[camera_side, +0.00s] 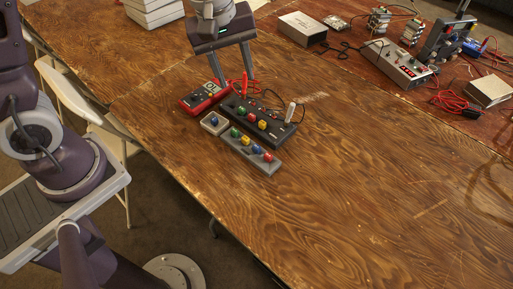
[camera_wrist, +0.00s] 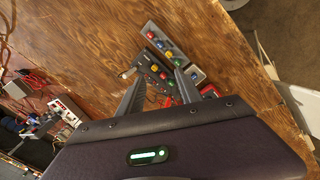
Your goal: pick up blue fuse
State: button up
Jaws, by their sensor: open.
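One blue fuse (camera_side: 214,121) sits alone in a small grey block (camera_side: 208,128), left of the black fuse holder. It also shows in the wrist view (camera_wrist: 194,75). Another blue fuse (camera_side: 257,149) stands in a long grey strip (camera_side: 262,168), between a yellow and a red fuse. My gripper (camera_side: 238,84) is open and empty, with its fingers pointing down behind and above the black holder. In the wrist view the fingertips (camera_wrist: 160,72) spread to either side of the black holder, apart from both blue fuses. The small block lies just beyond the right finger there.
The black fuse holder (camera_side: 284,134) carries coloured fuses, red leads and a white-topped post. A red multimeter (camera_side: 204,96) lies left of it. Electronics boxes (camera_side: 398,65) and red cables crowd the back right. The wooden table's front and right (camera_side: 370,190) are clear.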

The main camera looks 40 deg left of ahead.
aim_at(257, 146)
jog(key=w+f+n, duration=0.1)
jog(key=f+n, duration=0.1)
jog(key=f, duration=0.6)
jog(key=w+d+f+n+g, duration=0.1)
jog(key=f+n, duration=0.1)
jog(key=f, duration=0.7)
jog(key=w+d+f+n+g, duration=0.1)
jog(key=w+f+n, duration=0.1)
jog(key=f, duration=0.6)
jog(key=shift+d+f+n, duration=0.1)
jog(key=shift+f+n, duration=0.15)
jog(key=shift+n, duration=0.15)
grip_shut()
